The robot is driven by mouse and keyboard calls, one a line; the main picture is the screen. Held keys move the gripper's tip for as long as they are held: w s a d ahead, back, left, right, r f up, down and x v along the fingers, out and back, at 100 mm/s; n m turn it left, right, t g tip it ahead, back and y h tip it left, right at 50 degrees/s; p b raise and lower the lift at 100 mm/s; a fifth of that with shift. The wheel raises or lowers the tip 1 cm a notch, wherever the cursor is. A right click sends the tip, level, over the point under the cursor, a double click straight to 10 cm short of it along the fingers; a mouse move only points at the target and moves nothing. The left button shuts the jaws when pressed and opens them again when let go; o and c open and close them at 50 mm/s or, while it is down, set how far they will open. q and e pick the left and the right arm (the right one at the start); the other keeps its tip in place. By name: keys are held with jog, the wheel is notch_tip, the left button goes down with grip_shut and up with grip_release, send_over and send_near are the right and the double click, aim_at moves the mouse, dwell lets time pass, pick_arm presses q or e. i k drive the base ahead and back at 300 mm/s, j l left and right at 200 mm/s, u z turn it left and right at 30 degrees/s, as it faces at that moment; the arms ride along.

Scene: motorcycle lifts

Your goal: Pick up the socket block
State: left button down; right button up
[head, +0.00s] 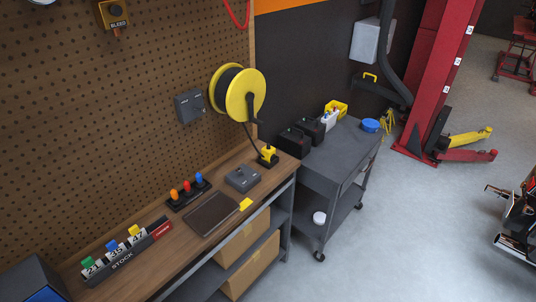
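A small yellow-and-black block (268,156), which looks like the socket block, sits on the far right end of the wooden workbench (190,232). A dark cable runs down to it from the yellow cable reel (239,94) on the pegboard wall. The block is small in the view, so its sockets cannot be made out.
On the bench are a grey box (242,179), a dark flat pad (211,214), a rack with orange, red and blue tops (188,192) and a stock counter (127,252). A grey cart (335,155) stands close beyond the bench. Open floor (420,220) lies right.

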aim_at(270, 154)
jog(key=i+l+u, duration=0.1)
jog(key=i+l, duration=0.15)
jog(key=i+l+u, duration=0.1)
jog(key=i+l, duration=0.15)
jog(key=l, duration=0.15)
jog(key=i+l+u, duration=0.1)
jog(key=l, duration=0.25)
jog(key=i+l+u, duration=0.1)
jog(key=i+l, duration=0.2)
jog(key=i+l+u, duration=0.1)
jog(key=l, duration=0.4)
jog(key=i, duration=0.1)
